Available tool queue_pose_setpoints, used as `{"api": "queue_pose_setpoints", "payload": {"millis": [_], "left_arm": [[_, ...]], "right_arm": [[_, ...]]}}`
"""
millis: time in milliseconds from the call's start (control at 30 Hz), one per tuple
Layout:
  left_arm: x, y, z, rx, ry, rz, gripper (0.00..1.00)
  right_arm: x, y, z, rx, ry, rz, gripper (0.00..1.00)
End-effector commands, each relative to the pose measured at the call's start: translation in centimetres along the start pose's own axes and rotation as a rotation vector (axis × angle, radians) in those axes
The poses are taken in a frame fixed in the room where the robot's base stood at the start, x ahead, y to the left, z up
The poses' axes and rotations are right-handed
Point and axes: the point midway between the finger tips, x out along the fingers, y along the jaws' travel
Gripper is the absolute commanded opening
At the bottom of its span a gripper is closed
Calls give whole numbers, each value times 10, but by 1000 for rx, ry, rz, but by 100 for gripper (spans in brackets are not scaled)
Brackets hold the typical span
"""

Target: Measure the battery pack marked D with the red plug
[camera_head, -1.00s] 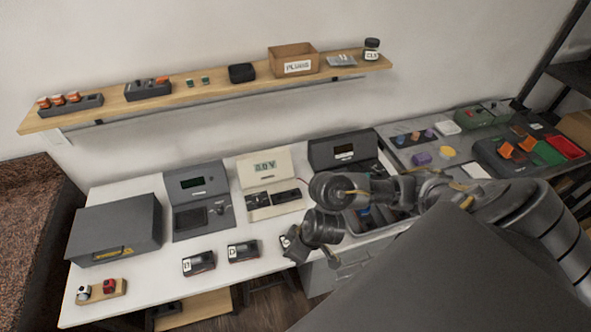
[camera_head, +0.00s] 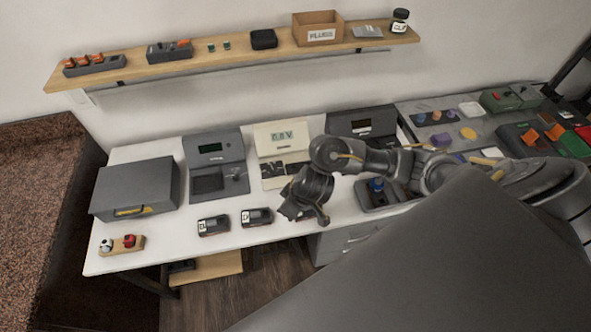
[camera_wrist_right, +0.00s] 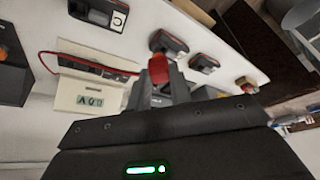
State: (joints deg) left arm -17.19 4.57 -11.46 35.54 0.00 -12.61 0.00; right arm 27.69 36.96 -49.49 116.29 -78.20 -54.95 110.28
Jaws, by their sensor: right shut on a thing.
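My right gripper (camera_head: 292,213) hangs over the bench's front, just right of the middle battery pack (camera_head: 256,217). That pack's white label read D in the earlier head view; now it is small and blurred. In the wrist view the gripper (camera_wrist_right: 158,88) is shut on a red piece that looks like the red plug (camera_wrist_right: 158,69). The plug shows in front of the middle pack (camera_wrist_right: 168,42); I cannot tell whether they touch. A left pack (camera_head: 213,225) lies beside it, and a third pack (camera_wrist_right: 97,14) shows in the wrist view. The cream meter (camera_head: 282,140) shows about 0.0V. My left gripper is out of view.
A wooden block (camera_head: 120,252) with a white and a red knob stands at the front left. Grey box (camera_head: 135,188) and a grey instrument (camera_head: 214,165) stand behind the packs. A shelf (camera_head: 200,67) runs above. Bare white bench lies around the left pack.

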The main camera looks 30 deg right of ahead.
Motion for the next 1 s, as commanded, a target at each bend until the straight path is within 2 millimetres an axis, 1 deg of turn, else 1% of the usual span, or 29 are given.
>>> {"api": "queue_pose_setpoints", "payload": {"millis": [200,1000], "left_arm": [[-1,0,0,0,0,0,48],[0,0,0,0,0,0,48]], "right_arm": [[7,1,-18,1,1,0,0],[33,6,-80,0,0,0,0]]}}
